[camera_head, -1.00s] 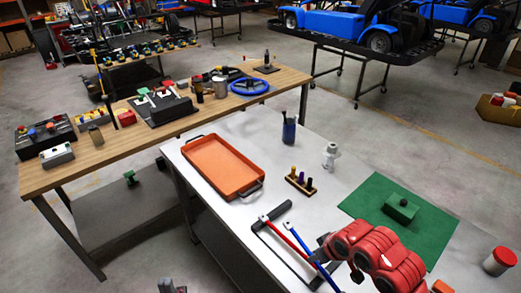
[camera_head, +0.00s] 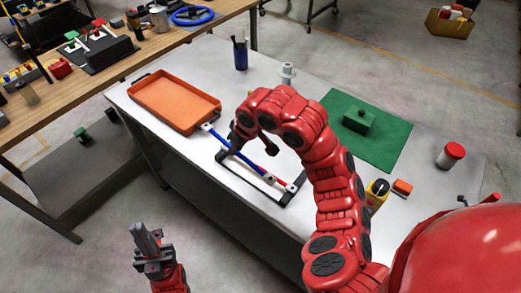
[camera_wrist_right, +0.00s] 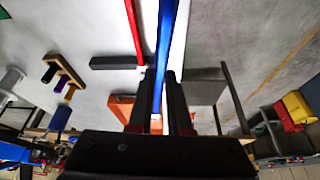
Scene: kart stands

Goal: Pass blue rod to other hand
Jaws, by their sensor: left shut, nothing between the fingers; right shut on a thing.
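My right gripper (camera_head: 238,139) is shut on the blue rod (camera_head: 219,138); the rod also shows between the fingers in the right wrist view (camera_wrist_right: 165,45). The rod runs at a slant over the black-edged rod holder (camera_head: 262,188), one end close to the orange tray. How high it is above the table is hard to tell. My left gripper (camera_head: 148,242) is shut and empty, low at the bottom left, in front of the table and well apart from the rod.
The orange tray (camera_head: 177,97) lies left of the rod. A blue cup (camera_head: 240,56) and a white fitting (camera_head: 287,73) stand behind. A green block (camera_head: 360,118) on a green mat (camera_head: 390,142) and a red-lidded jar (camera_head: 450,156) are at the right.

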